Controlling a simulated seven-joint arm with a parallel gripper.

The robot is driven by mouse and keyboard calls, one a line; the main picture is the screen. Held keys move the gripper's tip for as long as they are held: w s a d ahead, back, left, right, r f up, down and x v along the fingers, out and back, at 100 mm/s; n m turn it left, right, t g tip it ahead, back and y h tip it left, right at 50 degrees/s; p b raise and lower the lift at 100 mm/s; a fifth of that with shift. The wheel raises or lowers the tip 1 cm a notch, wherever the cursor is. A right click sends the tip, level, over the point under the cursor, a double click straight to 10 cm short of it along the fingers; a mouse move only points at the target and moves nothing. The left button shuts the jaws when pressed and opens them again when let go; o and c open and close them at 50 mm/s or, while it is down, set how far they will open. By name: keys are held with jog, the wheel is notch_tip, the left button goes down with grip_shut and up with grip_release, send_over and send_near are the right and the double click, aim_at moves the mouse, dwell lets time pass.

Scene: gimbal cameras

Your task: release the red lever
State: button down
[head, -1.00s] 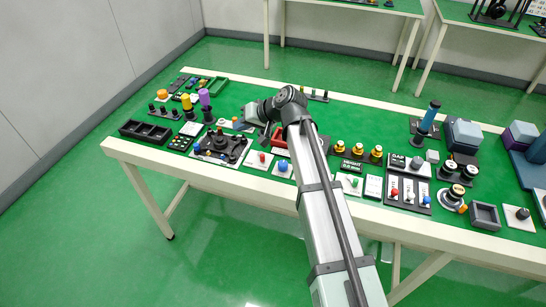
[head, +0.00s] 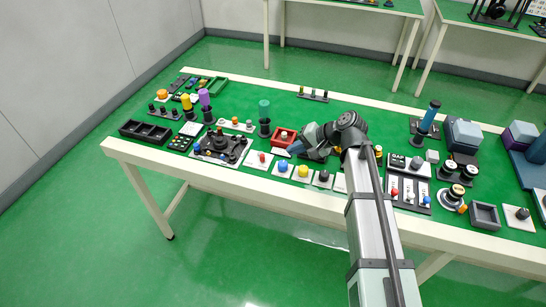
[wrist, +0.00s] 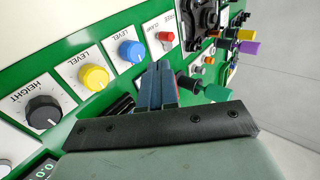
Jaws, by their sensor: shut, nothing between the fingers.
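The red lever (head: 262,157) stands on a small white plate near the front edge of the table, left of my gripper. In the wrist view the red lever (wrist: 166,38) shows on its plate, which bears the words FREE and CLAMP. My gripper (head: 293,150) is over the table, apart from the lever and to its right. In the wrist view my gripper (wrist: 160,70) has its fingers together with nothing between them. The lever lies beyond the fingertips in that view, and nothing hides it.
A blue knob (wrist: 132,50) and a yellow knob (wrist: 94,77) stand beside the lever, with a black knob (wrist: 44,112) further along. A black joystick panel (head: 220,147) is left of the lever. A tall teal-topped post (head: 264,118) and a red box (head: 283,137) stand behind.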

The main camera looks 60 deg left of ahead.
aim_at(261, 155)
jog(key=x, duration=1)
